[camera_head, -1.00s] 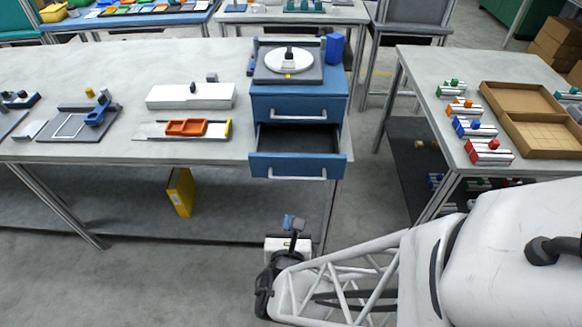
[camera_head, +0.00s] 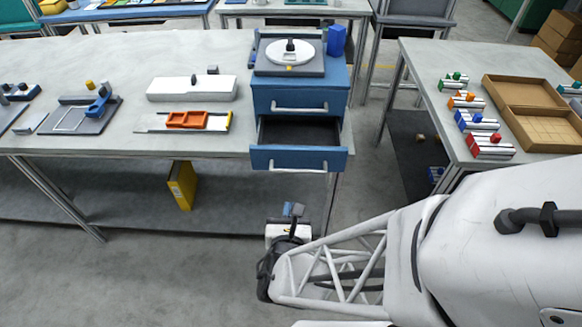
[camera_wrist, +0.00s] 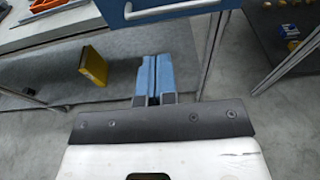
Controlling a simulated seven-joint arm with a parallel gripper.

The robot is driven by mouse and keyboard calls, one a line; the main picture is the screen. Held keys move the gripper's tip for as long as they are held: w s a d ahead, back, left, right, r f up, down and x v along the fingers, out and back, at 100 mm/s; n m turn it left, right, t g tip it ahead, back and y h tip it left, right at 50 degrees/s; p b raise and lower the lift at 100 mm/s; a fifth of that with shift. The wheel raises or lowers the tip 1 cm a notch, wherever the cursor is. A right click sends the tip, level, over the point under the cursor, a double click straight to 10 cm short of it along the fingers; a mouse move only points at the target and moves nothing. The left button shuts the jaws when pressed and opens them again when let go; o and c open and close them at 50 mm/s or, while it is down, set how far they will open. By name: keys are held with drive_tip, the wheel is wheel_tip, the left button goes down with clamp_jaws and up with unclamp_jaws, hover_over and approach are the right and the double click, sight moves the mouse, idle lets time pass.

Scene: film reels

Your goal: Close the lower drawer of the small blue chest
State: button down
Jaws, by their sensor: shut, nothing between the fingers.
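The small blue chest (camera_head: 343,98) stands on the right end of the long grey table. Its upper drawer (camera_head: 300,101) is shut. Its lower drawer (camera_head: 299,158) is pulled out toward me, and the part of its inside that shows looks empty and dark. The lower drawer's handle (camera_head: 298,169) is a pale bar on the front. My gripper (camera_head: 293,210) is below and in front of the drawer, apart from it. In the wrist view the blue fingers (camera_wrist: 153,78) are together and empty, and a blue drawer front with its handle (camera_wrist: 170,10) shows at the top.
An orange tray (camera_head: 186,119) and a white box (camera_head: 192,88) lie left of the chest. A yellow binder (camera_head: 182,185) stands under the table. A second table (camera_head: 435,65) is at right.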

sight(292, 172)
drive_tip(key=shift+w+f, duration=0.4)
drive_tip(key=shift+w, duration=1.6)
drive_tip(key=shift+w+f, duration=0.4)
drive_tip(key=shift+w, duration=1.55)
drive_tip(key=shift+w+f, duration=0.4)
drive_tip(key=shift+w, duration=1.6)
drive_tip(key=shift+w, duration=7.4)
drive_tip(key=shift+s, duration=0.1)
drive_tip(key=s+r, duration=0.1)
drive_tip(key=s, duration=0.3)
drive_tip(key=s+r, duration=0.1)
drive_tip(key=s, duration=0.9)
drive_tip(key=shift+r, duration=0.4)
